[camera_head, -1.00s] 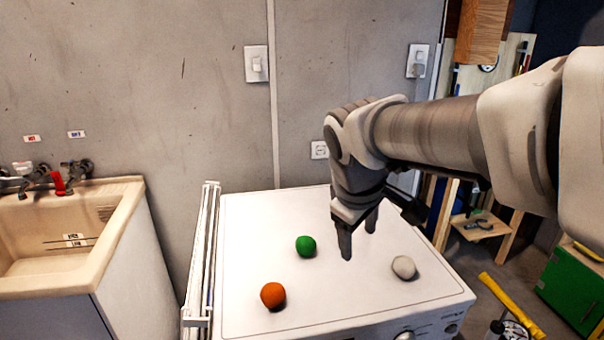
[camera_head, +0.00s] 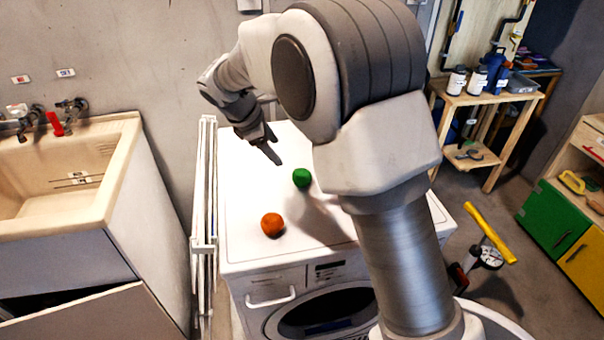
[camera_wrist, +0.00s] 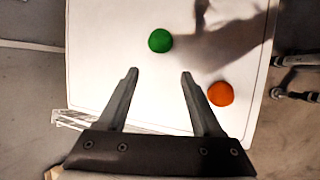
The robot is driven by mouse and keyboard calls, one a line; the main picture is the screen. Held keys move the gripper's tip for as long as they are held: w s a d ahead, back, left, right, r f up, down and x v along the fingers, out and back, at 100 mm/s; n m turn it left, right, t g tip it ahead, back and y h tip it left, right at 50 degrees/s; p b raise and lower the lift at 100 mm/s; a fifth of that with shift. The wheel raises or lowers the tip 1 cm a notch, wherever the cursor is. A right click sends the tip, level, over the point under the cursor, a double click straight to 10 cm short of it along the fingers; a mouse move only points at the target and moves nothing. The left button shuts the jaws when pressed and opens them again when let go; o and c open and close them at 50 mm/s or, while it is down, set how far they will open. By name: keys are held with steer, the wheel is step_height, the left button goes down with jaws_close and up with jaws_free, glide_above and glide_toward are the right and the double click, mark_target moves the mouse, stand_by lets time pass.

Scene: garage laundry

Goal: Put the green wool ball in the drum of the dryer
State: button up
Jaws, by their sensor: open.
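The green wool ball (camera_head: 302,178) lies on the white top of the dryer (camera_head: 240,252). In the wrist view the green ball (camera_wrist: 160,41) is ahead of my fingertips, between their lines and apart from them. My gripper (camera_head: 272,150) is open and empty above the dryer top, to the left of and behind the green ball; its fingers also show in the wrist view (camera_wrist: 160,74). The dryer's round front door (camera_head: 322,312) is in view at the bottom, partly hidden by my arm; it looks shut.
An orange ball (camera_head: 272,225) lies nearer the front edge, and it also shows in the wrist view (camera_wrist: 221,94). A folded white rack (camera_head: 204,200) stands along the dryer's left side. A sink (camera_head: 75,170) is at left, a wooden shelf (camera_head: 480,100) at right.

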steer(key=b, duration=0.1)
glide_toward(299, 174)
steer(key=x, duration=0.5)
steer(key=shift+a+f, duration=0.2)
steer(key=shift+a, duration=0.05)
steer(key=shift+b+x, duration=0.3)
steer(key=shift+x, duration=2.35)
steer(key=shift+d+r, duration=0.15)
steer(key=shift+d, duration=0.05)
jaws_close()
steer(key=shift+r, duration=0.1)
